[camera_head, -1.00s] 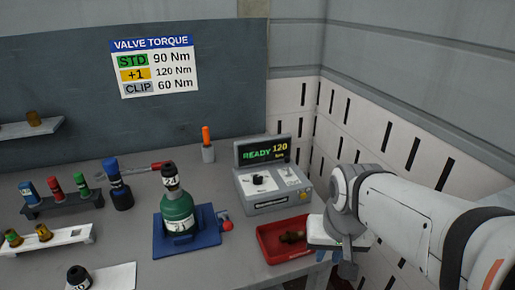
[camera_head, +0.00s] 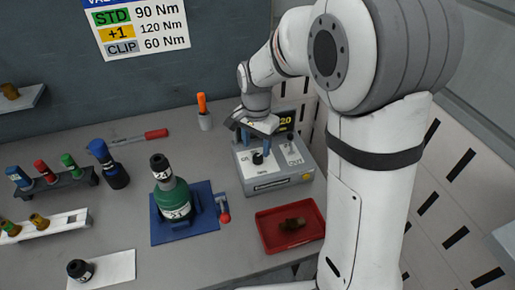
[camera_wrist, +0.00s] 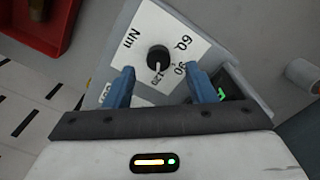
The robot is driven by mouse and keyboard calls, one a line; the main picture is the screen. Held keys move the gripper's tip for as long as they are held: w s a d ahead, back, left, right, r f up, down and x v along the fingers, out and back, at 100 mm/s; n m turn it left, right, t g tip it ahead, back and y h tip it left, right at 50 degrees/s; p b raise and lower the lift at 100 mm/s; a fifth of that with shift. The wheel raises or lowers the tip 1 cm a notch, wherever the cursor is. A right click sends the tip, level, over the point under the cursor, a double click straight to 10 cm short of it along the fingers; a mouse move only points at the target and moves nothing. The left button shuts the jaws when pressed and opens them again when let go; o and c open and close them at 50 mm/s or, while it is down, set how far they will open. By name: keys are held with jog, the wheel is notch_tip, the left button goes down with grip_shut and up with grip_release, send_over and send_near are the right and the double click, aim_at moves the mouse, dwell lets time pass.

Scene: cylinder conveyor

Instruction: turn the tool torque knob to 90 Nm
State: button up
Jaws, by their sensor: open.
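The black torque knob (camera_head: 257,158) sits on the white top panel of the grey tool controller (camera_head: 275,178). In the wrist view the knob (camera_wrist: 158,57) has 60, 90, 120 and Nm printed around it, and its pale mark appears to face 120. My gripper (camera_head: 255,140) is over the panel, pointing down. Its blue fingers (camera_wrist: 162,82) are apart, with nothing between them, and the knob shows just beyond their tips. The controller's display (camera_head: 285,122) is partly hidden by my gripper; a yellow "20" shows.
The wall sign (camera_head: 140,28) lists STD 90 Nm, +1 120 Nm, CLIP 60 Nm. A red tray (camera_head: 262,235) with a brown part is in front of the controller. A green bottle (camera_head: 174,200) on a blue base and an orange-handled tool in a cup (camera_head: 205,122) stand to the left.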

aim_at(258, 156)
jog(key=shift+d+f, duration=0.2)
jog(key=shift+f, duration=1.9)
jog(key=shift+c, duration=0.4)
